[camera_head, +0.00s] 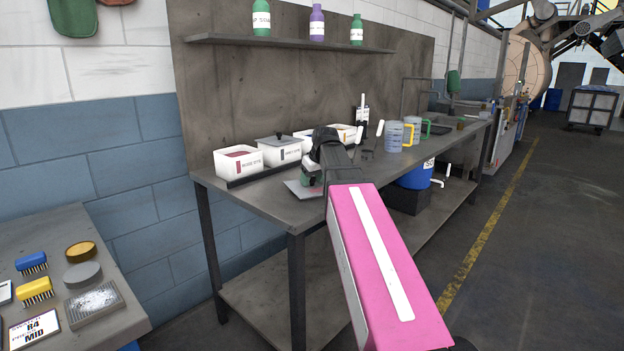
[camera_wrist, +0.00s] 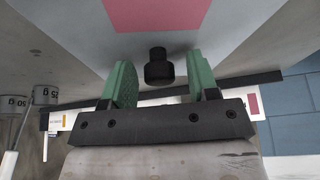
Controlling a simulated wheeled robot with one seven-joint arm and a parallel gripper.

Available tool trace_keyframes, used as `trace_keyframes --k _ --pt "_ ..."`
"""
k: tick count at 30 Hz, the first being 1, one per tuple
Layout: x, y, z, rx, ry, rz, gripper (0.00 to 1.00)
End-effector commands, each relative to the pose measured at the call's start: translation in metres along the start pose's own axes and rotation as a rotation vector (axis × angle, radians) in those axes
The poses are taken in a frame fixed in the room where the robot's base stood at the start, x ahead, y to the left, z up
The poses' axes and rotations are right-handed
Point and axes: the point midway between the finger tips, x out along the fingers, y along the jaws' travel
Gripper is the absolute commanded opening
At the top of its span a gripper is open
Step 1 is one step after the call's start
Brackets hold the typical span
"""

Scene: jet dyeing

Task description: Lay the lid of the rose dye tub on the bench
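The rose dye tub (camera_head: 238,163), a white box with pinkish dye showing, stands open at the left end of the row on the bench (camera_head: 262,205). Its lid (camera_head: 303,189), a grey plate with a pink patch, is flat at the bench top in front of the tubs. In the wrist view the lid (camera_wrist: 225,45) fills the upper part, with a black knob (camera_wrist: 158,68) in its middle. My gripper (camera_wrist: 160,84) has green fingers standing apart on both sides of the knob, with gaps. My gripper (camera_head: 312,178) partly hides the lid in the head view.
A second tub (camera_head: 279,151) wears a grey lid, and a yellow-dye tub (camera_head: 346,133) stands behind my wrist. Measuring jugs (camera_head: 393,137) stand further right. A blue bucket (camera_head: 415,176) is below. The front left bench strip is clear.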

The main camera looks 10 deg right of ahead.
Motion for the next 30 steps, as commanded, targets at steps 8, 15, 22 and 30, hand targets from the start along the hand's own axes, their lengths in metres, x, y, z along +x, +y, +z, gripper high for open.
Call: trace_keyframes --k 8,15,22,30 --pt "-0.001 0.0 -0.001 0.0 0.0 0.0 0.54" --pt "-0.024 0.0 -0.001 0.0 0.002 0.001 0.54" --pt "-0.062 0.0 -0.001 0.0 0.002 0.001 0.54" --pt "-0.103 0.0 -0.002 0.0 0.001 0.001 0.54"
